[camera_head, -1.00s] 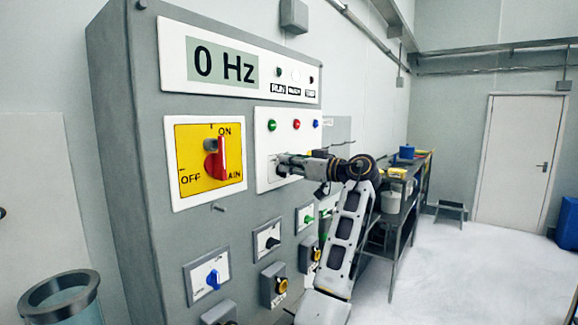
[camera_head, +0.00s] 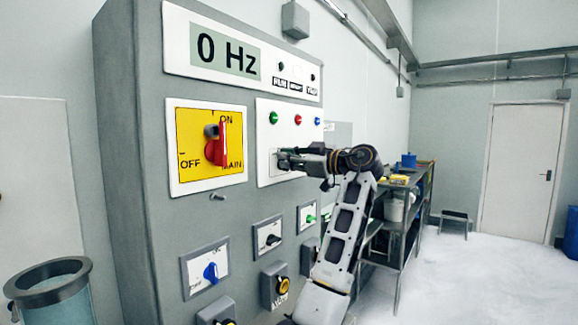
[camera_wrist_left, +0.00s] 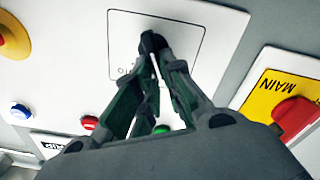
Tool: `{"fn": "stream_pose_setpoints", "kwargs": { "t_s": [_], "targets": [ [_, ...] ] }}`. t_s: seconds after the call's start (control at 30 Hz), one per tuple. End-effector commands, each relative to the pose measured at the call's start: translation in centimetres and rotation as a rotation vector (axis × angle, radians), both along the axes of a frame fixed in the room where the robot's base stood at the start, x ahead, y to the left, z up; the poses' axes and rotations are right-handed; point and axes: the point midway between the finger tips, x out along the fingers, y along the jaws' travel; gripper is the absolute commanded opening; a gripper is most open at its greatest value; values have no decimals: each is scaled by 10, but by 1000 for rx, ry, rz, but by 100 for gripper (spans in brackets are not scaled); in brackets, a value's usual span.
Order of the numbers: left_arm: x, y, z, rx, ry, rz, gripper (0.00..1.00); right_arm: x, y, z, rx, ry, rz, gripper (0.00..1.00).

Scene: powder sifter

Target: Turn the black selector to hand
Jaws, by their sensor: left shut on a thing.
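The black selector (camera_wrist_left: 150,42) sits on a white panel (camera_head: 265,128) of the grey cabinet, below a row of green, red and blue buttons. In the wrist view, my left gripper (camera_wrist_left: 152,48) is shut on it, and the fingertips cover most of the knob. Part of a dark label shows upside down beside the fingers; the rest is hidden, so I cannot read the selector's position. In the head view, the left gripper (camera_head: 281,158) reaches the panel from the right and hides the knob. My right gripper is in neither view.
A red main switch (camera_head: 222,145) on a yellow plate is left of the panel. Small selectors, including a blue one (camera_head: 211,271), sit below. A display (camera_head: 226,55) above reads 0 Hz. A shelf rack (camera_head: 405,230) stands at right, with open floor beyond.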

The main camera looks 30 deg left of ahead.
Motion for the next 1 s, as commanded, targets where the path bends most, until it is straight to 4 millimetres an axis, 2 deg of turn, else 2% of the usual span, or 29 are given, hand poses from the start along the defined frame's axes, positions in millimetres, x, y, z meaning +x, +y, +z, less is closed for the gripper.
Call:
{"fn": "stream_pose_setpoints", "kwargs": {
  "t_s": [0.1, 0.4, 0.7, 1.0],
  "targets": [
    [-2, 0, -2, -1, -67, 0, 0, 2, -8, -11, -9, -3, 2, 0],
    [-6, 0, -3, -14, -227, 0, 0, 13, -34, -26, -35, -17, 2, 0],
    [-7, 0, -4, -22, -318, 1, 0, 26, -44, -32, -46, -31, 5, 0],
    [-7, 0, -4, -24, -335, 0, 0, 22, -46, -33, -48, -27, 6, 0]
  ]
}}
